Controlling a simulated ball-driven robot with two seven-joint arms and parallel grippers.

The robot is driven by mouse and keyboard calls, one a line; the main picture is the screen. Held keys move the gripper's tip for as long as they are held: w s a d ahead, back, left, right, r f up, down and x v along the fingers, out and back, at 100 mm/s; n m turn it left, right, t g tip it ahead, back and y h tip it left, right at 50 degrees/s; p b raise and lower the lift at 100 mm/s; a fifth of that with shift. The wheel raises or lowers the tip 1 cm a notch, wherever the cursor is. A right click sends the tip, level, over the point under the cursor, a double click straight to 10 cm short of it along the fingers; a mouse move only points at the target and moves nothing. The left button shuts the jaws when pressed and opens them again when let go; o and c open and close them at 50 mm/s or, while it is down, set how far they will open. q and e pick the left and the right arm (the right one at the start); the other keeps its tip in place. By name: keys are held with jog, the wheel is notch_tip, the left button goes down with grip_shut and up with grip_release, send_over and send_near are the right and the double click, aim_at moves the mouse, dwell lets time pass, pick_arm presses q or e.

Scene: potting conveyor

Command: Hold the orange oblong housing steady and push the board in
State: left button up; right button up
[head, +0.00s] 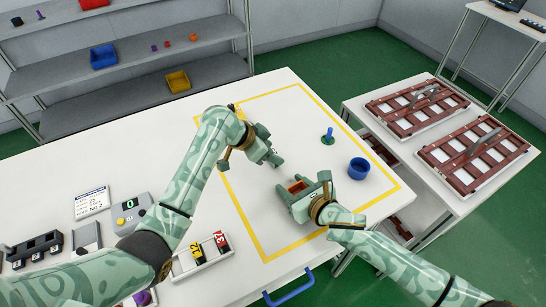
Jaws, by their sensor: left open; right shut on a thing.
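The orange oblong housing (297,187) is in the right part of the yellow-outlined area on the white table. My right gripper (304,191) is shut on it, and the fingers hide part of its sides. The housing's top shows a dark opening. My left gripper (273,158) is open and above the table, up and to the left of the housing, apart from it. No board is clearly visible in the housing.
A blue round cup (359,168) stands to the right of the housing. A tray with numbered yellow and red pieces (203,254), a grey device with a green display (132,212) and a label card (92,202) lie at left. The outlined area's back is mostly clear.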

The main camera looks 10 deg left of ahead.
aim_at(277, 154)
pick_arm(q)
jog(key=x, duration=0.3)
jog(key=shift+w+d+f, duration=0.15)
jog(key=shift+d+f, duration=0.05)
jog(key=shift+f, duration=0.05)
jog(key=c, duration=1.1)
jog(key=shift+c, duration=0.2)
notch_tip(277, 154, up, 10)
jog(key=f, duration=0.3)
jog(key=w+d+f, duration=0.1)
jog(key=f, duration=0.2)
jog(key=d+f, duration=0.1)
jog(key=f, duration=0.2)
jog(key=shift+w+d+f, duration=0.15)
jog(key=shift+w+f, duration=0.2)
jog(key=shift+f, duration=0.05)
